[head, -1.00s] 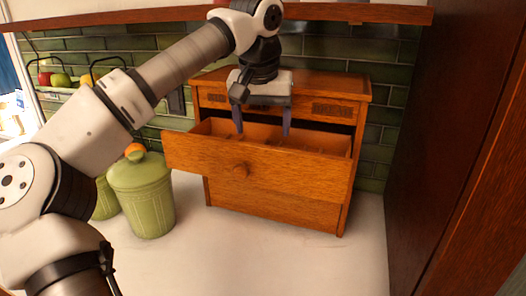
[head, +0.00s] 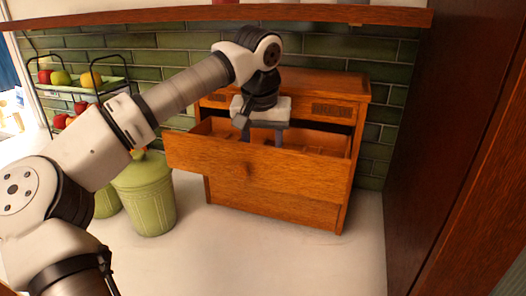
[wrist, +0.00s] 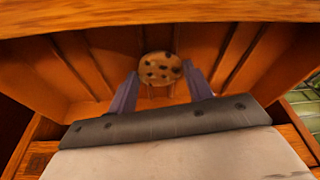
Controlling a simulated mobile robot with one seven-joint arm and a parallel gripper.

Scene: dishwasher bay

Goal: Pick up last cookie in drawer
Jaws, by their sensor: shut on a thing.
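A round brown cookie with dark chips (wrist: 160,68) is inside the open wooden drawer (head: 300,180), between my fingertips in the wrist view. It is the only cookie I see in the drawer. My gripper (head: 263,138) reaches down into the drawer from above, shut on the cookie. In the head view the drawer front hides the fingertips and the cookie. The drawer (wrist: 60,65) has thin dividers along its floor and looks otherwise empty in the wrist view.
The wooden cabinet (head: 275,215) stands on a white counter (head: 270,262) against green tiles. A green lidded jar (head: 145,200) stands to its left, with a fruit rack (head: 85,88) behind. A shelf (head: 330,15) runs above, and a tall dark panel (head: 440,120) stands right.

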